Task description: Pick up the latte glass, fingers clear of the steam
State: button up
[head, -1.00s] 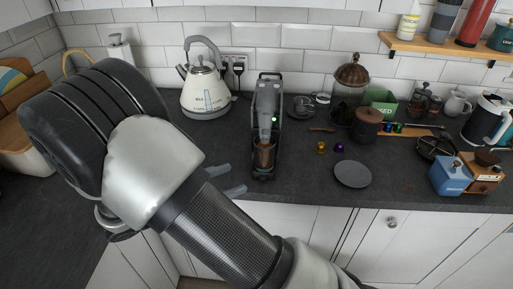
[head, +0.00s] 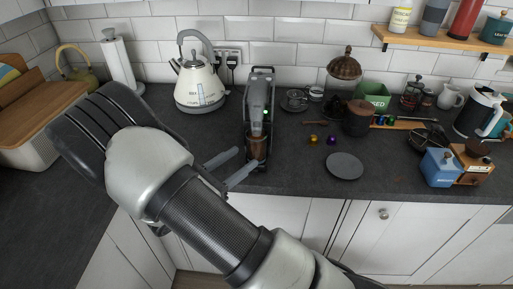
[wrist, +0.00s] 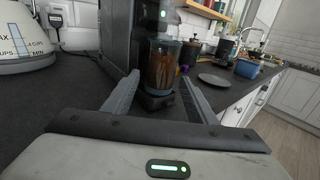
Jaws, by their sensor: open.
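The latte glass (head: 257,147) stands upright on the drip tray of the coffee machine (head: 259,103), under its spout. It holds brown liquid and also shows in the wrist view (wrist: 163,66). My gripper (head: 236,167) is open, just in front and to the left of the glass in the head view. In the wrist view its two fingers (wrist: 158,90) point at the machine, one on each side of the glass, which lies ahead between them. Whether the fingertips reach the glass is hard to tell. I cannot make out any steam.
A cream kettle (head: 200,83) stands left of the machine. Gold and purple capsules (head: 331,140) and a dark plate (head: 345,166) lie to the right. A blue box (head: 440,167) stands farther right. The worktop's front edge is close below my gripper.

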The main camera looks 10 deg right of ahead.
aim_at(250, 151)
jog(key=x, duration=0.5)
jog(key=shift+d+r, duration=0.15)
jog(key=c, duration=1)
jog(key=shift+c, duration=0.4)
jog(key=shift+r, duration=0.25)
